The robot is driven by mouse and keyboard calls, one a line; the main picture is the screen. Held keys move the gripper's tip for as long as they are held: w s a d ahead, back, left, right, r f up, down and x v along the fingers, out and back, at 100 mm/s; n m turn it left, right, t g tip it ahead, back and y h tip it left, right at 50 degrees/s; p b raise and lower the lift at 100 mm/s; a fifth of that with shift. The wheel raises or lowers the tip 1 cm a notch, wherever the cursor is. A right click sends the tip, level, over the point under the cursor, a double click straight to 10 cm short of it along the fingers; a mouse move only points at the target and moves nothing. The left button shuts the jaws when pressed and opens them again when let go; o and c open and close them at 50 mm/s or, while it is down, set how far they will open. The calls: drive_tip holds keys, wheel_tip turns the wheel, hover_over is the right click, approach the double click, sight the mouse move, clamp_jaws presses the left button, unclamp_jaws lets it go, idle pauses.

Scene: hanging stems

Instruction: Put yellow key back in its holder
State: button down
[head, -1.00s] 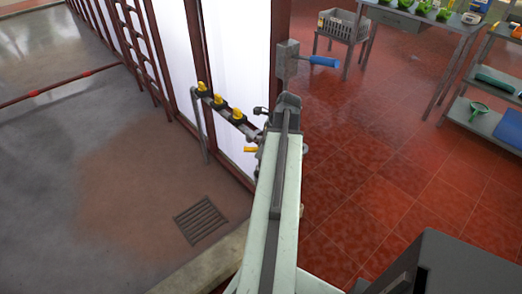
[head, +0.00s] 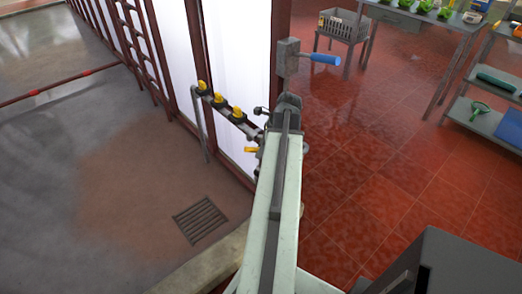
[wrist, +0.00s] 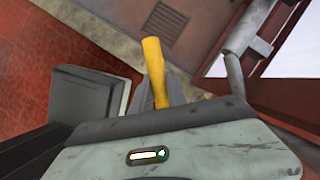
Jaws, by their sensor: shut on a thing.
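The yellow key (wrist: 153,65) stands up from between my gripper's grey fingers in the wrist view. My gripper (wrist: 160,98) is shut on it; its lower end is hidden. In the head view a small yellow piece (head: 251,149), likely the key, sticks out left of my arm's end, where my arm hides most of the gripper. A grey pipe rail (head: 222,108) with several yellow-topped fittings runs just beyond and left of it. I cannot tell which part is the key's holder.
A grey box with a blue handle (head: 324,59) is beyond my arm's end. A white-panelled wall with red-brown posts (head: 199,65) stands left of it. A table (head: 404,17) and a shelf rack (head: 478,116) are at right. The red tile floor between is clear.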

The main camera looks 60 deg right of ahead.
drive_tip(key=shift+f, duration=0.3)
drive_tip(key=shift+f+b, duration=0.85)
drive_tip(key=shift+b, duration=0.25)
drive_tip(key=shift+f, duration=0.25)
drive_tip(key=shift+f+b, duration=0.8)
drive_tip(key=shift+b, duration=0.2)
drive_tip(key=shift+f+b, duration=0.55)
drive_tip(key=shift+b, duration=0.05)
drive_tip(key=shift+f, duration=0.1)
idle(0.5)
drive_tip(key=c, duration=1.2)
unclamp_jaws()
drive_tip(key=shift+c, duration=0.2)
